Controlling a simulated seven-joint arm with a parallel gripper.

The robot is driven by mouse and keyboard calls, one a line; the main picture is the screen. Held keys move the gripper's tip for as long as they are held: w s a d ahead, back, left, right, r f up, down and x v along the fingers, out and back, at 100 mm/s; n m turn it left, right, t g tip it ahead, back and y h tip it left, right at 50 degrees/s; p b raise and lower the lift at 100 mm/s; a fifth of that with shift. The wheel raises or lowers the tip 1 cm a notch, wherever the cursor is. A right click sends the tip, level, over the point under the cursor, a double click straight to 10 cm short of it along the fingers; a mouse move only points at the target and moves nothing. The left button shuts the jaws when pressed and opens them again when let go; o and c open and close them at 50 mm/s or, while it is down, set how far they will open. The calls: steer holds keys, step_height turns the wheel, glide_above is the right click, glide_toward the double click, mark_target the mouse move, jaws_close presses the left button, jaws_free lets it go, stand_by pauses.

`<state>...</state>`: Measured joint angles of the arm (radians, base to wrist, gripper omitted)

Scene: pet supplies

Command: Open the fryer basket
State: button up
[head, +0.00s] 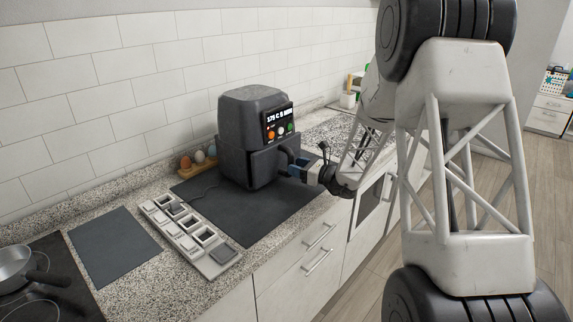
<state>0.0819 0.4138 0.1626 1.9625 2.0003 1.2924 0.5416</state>
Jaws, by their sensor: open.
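The dark grey air fryer (254,118) stands on a black mat on the counter. Its lit panel (278,124) faces right, with several round buttons under the display. The fryer basket (264,168) forms the lower front and looks closed or nearly so. Its handle (288,154) sticks out to the right. My gripper (297,168) is at the handle, with blue-tipped fingers close to it. I cannot tell whether the fingers touch the handle or stand around it. Part of the handle is hidden by the gripper.
The black mat (240,222) has free room in front of the fryer. A tray (213,269) of several small compartments lies at the front left. Eggs in a wooden holder (190,170) stand behind. A pan (15,264) sits on the hob at the far left.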

mark_target(286, 173)
steer(key=shift+x, duration=2.3)
jaws_close()
